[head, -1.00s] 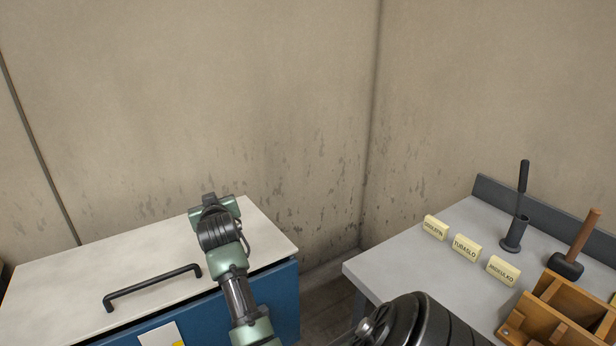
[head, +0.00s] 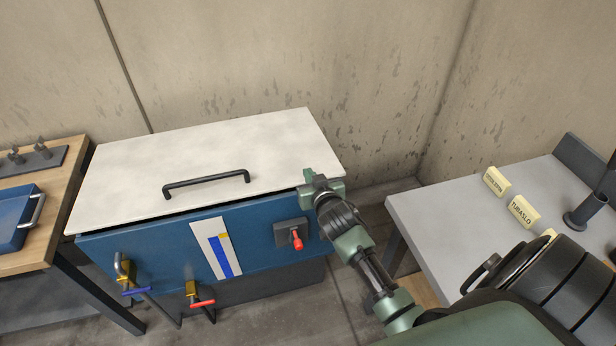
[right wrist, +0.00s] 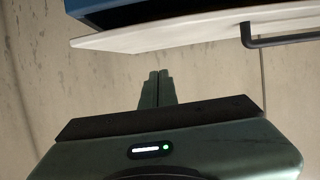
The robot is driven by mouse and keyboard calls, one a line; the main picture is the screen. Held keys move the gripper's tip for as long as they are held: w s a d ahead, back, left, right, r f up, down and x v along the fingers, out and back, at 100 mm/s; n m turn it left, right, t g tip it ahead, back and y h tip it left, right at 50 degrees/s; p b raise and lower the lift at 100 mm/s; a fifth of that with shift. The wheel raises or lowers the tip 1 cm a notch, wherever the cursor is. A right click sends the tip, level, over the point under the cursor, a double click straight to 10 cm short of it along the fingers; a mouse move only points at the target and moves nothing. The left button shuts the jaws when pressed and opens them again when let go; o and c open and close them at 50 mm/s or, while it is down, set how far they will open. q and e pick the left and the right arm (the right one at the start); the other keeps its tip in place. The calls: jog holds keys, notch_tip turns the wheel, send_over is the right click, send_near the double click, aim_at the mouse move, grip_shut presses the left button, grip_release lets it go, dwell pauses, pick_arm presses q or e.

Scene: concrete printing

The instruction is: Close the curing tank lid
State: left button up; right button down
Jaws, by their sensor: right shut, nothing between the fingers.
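The curing tank lid (head: 215,150) is a pale flat slab with a black bar handle (head: 207,184). In the head view it lies over the blue curing tank (head: 150,250), almost flat, with a thin dark gap under its front edge. My right gripper (head: 308,174) is at the lid's right front corner, to the right of the handle. I cannot tell whether it touches the lid. In the right wrist view its fingers (right wrist: 157,84) are together and empty, and the lid's edge (right wrist: 180,34) and handle (right wrist: 280,40) show beyond them. My left gripper is not in view.
A wooden bench (head: 75,172) with a blue tray (head: 18,218) stands close on the left. A grey table (head: 450,205) with yellow labels stands on the right. The tank's front has valves (head: 192,292) and a red-knobbed switch (head: 296,240). A wall is behind.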

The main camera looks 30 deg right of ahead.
jog(key=w+d+f, duration=0.1)
jog(key=w+f, duration=0.2)
jog(key=f, duration=0.2)
jog(key=shift+w+f+p, duration=0.2)
jog(key=shift+w+p, duration=0.05)
jog(key=shift+p, duration=0.05)
